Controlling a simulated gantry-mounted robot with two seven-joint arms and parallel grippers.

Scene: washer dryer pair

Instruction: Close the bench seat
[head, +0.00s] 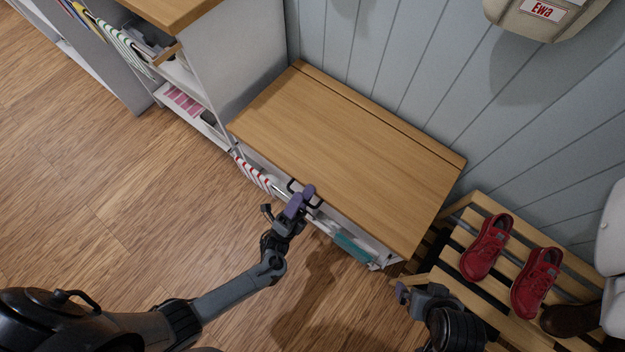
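The bench seat (345,150) is a light wooden lid on a white bench body against the panelled wall. It looks flat or nearly flat; I cannot tell whether its front edge rests fully on the body. My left gripper (300,201), with purple finger pads, is at the middle of the seat's front edge, overlapping it in the picture. Contact is unclear, and its finger gap cannot be made out. My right gripper (403,293) is low at the right, near the slatted rack, mostly hidden by its own wrist.
A slatted wooden shoe rack (510,268) with red shoes (487,247) stands right of the bench. A shelf unit (240,60) stands close on the left. Striped (252,174) and teal (352,248) items show below the seat's front edge. The wood floor (120,200) at the left is clear.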

